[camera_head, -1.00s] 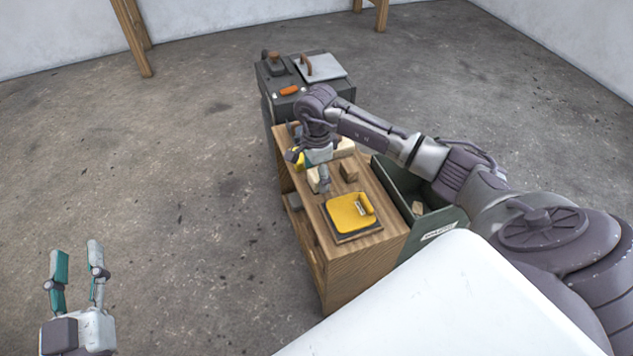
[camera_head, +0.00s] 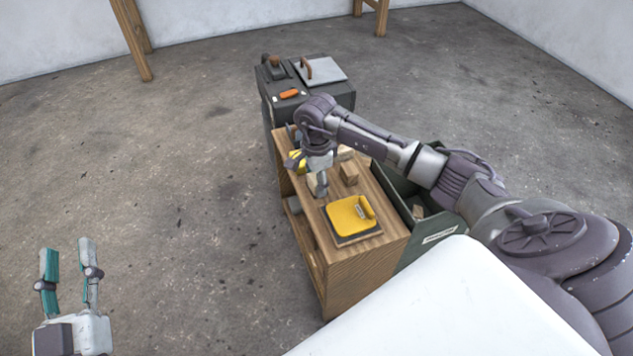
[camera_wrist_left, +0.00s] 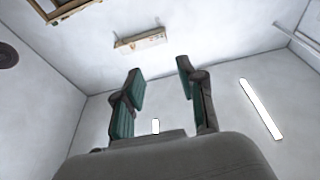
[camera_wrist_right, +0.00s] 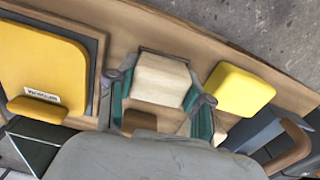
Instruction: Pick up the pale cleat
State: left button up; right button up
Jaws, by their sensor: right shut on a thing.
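The pale cleat (camera_wrist_right: 160,79) is a light wooden block between the two fingers of my right gripper (camera_wrist_right: 158,100) in the right wrist view. My right gripper is shut on it, with a finger against each side. In the head view the right gripper (camera_head: 318,188) is low over the wooden bench (camera_head: 368,262), and its hand partly hides the cleat. I cannot tell whether the cleat still touches the bench. My left gripper (camera_head: 66,270) is open and empty, away from the bench at the lower left; it also shows open in the left wrist view (camera_wrist_left: 160,85).
A yellow plate with a label (camera_head: 350,214) lies on a dark base near the bench's front. A brown block (camera_head: 348,173) and a yellow block (camera_wrist_right: 240,89) sit close to the gripper. A green bin (camera_head: 436,226) stands right; a dark cabinet (camera_head: 268,112) behind. Floor at left is clear.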

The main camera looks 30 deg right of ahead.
jog(key=shift+r, duration=0.2)
jog(key=shift+r, duration=0.25)
notch_tip(320, 180, up, 3)
jog(key=shift+r+p, duration=0.2)
jog(key=shift+p, duration=0.6)
jog(key=s+d+r, duration=0.1)
jog(key=s+d+r+p, duration=0.1)
jog(key=shift+s+d, duration=0.15)
jog(key=shift+s, duration=0.2)
pick_arm(q)
jog(key=s+a+f+g+y, duration=0.1)
jog(key=s+a+f+g, duration=0.1)
jog(key=f+g, duration=0.3)
jog(key=s+a+f+g+y+p, duration=0.1)
jog(key=s+f+g, duration=0.3)
jog(key=f, duration=0.6)
jog(key=shift+a+f+g+y+p, duration=0.3)
jog(key=shift+a+g+y, duration=0.3)
jog(key=shift+g, duration=0.4)
pick_arm(e)
jog(key=s+d+r, duration=0.4)
jog(key=s, duration=0.2)
jog(key=shift+s+d+r, duration=0.3)
jog(key=shift+s+r, duration=0.05)
jog(key=shift+r, duration=0.05)
pick_arm(q)
jog(key=shift+d, duration=0.15)
